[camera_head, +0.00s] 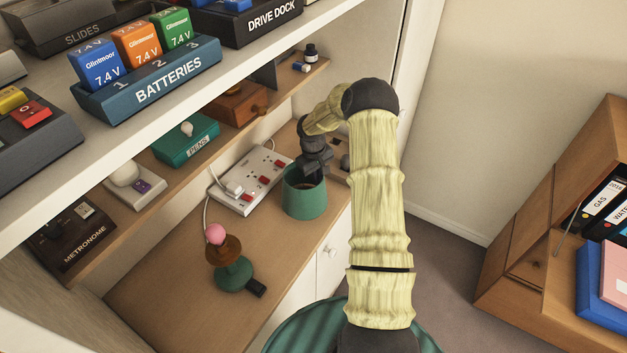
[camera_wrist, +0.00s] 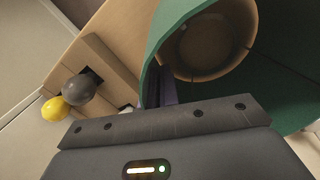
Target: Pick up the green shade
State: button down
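The green shade (camera_head: 304,203) is an open-topped, tapering cup shape near the desk's front edge. In the wrist view the shade (camera_wrist: 275,88) fills the upper right, and I look through its round opening to a tan inside. My gripper (camera_head: 312,172) points down at the shade's rim from above. In the wrist view a dark finger (camera_wrist: 166,86) lies against the shade's left edge. The other finger is hidden, so I cannot tell whether they are closed on the wall. A stand with a green base (camera_head: 233,274), brown disc and pink ball stands to the left.
A white power strip (camera_head: 252,181) lies behind the shade on the desk (camera_head: 170,300). A wooden block with a dark knob (camera_wrist: 80,88) and a yellow ball (camera_wrist: 55,109) is close to my gripper. The shelf (camera_head: 130,135) overhangs the desk. The desk's front left is clear.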

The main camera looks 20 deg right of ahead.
notch_tip(320, 180, up, 9)
jog(key=b, duration=0.3)
jog(key=shift+r, duration=0.2)
dwell(0.4)
